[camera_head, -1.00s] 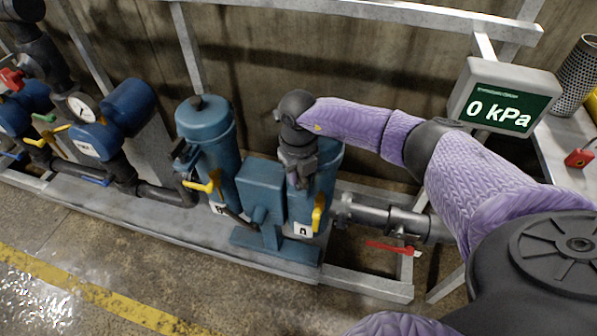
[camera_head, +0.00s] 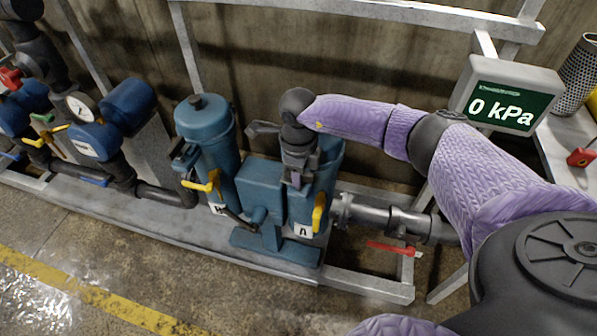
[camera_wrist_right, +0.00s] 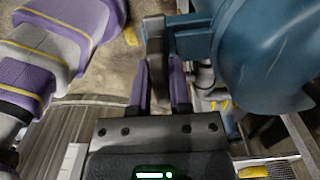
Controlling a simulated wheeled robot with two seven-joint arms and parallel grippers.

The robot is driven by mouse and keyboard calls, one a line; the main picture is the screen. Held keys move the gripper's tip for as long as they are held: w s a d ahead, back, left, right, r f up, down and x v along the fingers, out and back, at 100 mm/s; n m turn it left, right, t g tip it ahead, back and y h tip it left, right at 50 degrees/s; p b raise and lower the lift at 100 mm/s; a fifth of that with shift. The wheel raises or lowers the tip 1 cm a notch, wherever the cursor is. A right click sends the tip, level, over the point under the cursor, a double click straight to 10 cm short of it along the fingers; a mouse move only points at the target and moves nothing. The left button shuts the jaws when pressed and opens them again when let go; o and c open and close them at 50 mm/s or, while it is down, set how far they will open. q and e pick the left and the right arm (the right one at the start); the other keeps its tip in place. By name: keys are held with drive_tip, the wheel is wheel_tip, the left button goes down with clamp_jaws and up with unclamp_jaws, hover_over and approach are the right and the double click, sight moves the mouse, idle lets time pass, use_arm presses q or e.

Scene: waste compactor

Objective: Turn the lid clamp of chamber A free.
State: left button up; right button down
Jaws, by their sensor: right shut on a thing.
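My right gripper (camera_head: 297,178) is at the right-hand blue chamber (camera_head: 328,170), whose lid is largely hidden behind my wrist. In the right wrist view the two purple fingers (camera_wrist_right: 161,92) are shut on a grey clamp bar (camera_wrist_right: 155,45), which I take for the lid clamp. The blue chamber wall (camera_wrist_right: 270,60) is close on the right there. The chamber's label (camera_head: 303,230) is too small to read surely. A grey bar-like part sticks out left of my wrist; I cannot tell whether it is clamp or hand. My left gripper is not in view.
A second blue chamber (camera_head: 205,140) stands just left, with a yellow handle (camera_head: 210,183) low on it. A yellow handle (camera_head: 319,212) and a red lever (camera_head: 390,247) are below and right. The display (camera_head: 505,100) reads 0 kPa. Front floor is clear.

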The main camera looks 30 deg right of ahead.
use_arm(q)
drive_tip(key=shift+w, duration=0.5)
use_arm(e)
drive_tip(key=c, duration=0.6)
unclamp_jaws()
drive_tip(key=shift+c, duration=0.2)
drive_tip(key=shift+o, duration=0.4)
wheel_tip(320, 180, up, 6)
drive_tip(key=shift+r+p, duration=0.25)
drive_tip(key=shift+p, duration=0.9)
wheel_tip(320, 180, up, 4)
drive_tip(key=shift+f+p, duration=0.25)
drive_tip(key=shift+p, duration=0.1)
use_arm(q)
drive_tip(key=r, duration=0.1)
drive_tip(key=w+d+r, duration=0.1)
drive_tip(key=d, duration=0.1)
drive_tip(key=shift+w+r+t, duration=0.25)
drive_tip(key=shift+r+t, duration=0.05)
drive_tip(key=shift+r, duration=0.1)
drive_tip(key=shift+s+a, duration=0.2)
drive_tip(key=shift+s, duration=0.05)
